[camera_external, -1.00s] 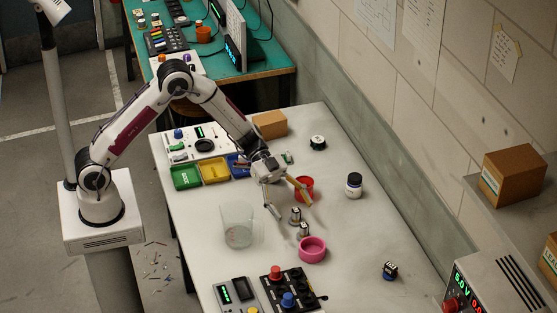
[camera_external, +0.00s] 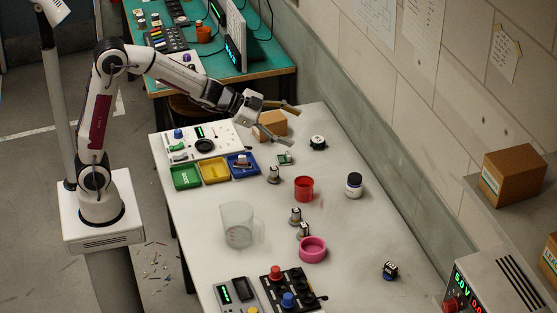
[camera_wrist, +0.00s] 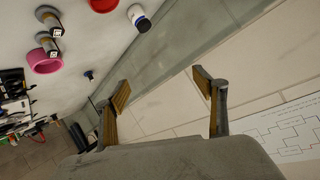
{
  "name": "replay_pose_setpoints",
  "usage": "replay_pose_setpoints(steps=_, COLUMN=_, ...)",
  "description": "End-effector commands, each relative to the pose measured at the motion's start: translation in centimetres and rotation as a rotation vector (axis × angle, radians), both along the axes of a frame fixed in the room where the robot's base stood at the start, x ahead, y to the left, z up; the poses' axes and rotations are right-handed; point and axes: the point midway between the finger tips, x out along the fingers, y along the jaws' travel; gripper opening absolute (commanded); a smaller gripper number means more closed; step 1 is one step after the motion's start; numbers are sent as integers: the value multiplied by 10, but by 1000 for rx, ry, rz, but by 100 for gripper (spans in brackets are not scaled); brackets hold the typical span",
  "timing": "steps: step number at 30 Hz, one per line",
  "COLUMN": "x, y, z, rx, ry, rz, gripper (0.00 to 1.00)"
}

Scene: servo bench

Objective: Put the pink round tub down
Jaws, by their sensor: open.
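The pink round tub (camera_external: 313,250) stands upright on the white table, right of the table's middle, touching or nearly touching a small silver-and-black part (camera_external: 303,231). The tub also shows at the left of the wrist view (camera_wrist: 45,62). My gripper (camera_external: 295,124) is open and empty, raised above the far part of the table near the cardboard box, well away from the tub. In the wrist view its two fingers (camera_wrist: 164,103) are wide apart with only wall between them.
A clear measuring jug (camera_external: 237,226), a red cup (camera_external: 304,189) and a white jar with a dark lid (camera_external: 353,186) stand on the table. Green, yellow and blue bins (camera_external: 214,172) sit at its left edge. Button boxes (camera_external: 290,288) lie at the front. The right side is mostly clear.

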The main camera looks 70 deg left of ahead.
Motion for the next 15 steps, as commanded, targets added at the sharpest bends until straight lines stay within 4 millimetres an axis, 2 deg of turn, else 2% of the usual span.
replay_pose_setpoints(steps=1, x=-7, y=10, z=10, rx=7, ry=-3, rz=41, gripper=70)
replay_pose_setpoints(steps=6, x=-33, y=42, z=29, rx=21, ry=18, rz=172, gripper=70)
replay_pose_setpoints(steps=11, x=-64, y=69, z=41, rx=25, ry=52, rz=288, gripper=70)
replay_pose_setpoints(steps=15, x=-97, y=89, z=46, rx=18, ry=95, rz=379, gripper=70)
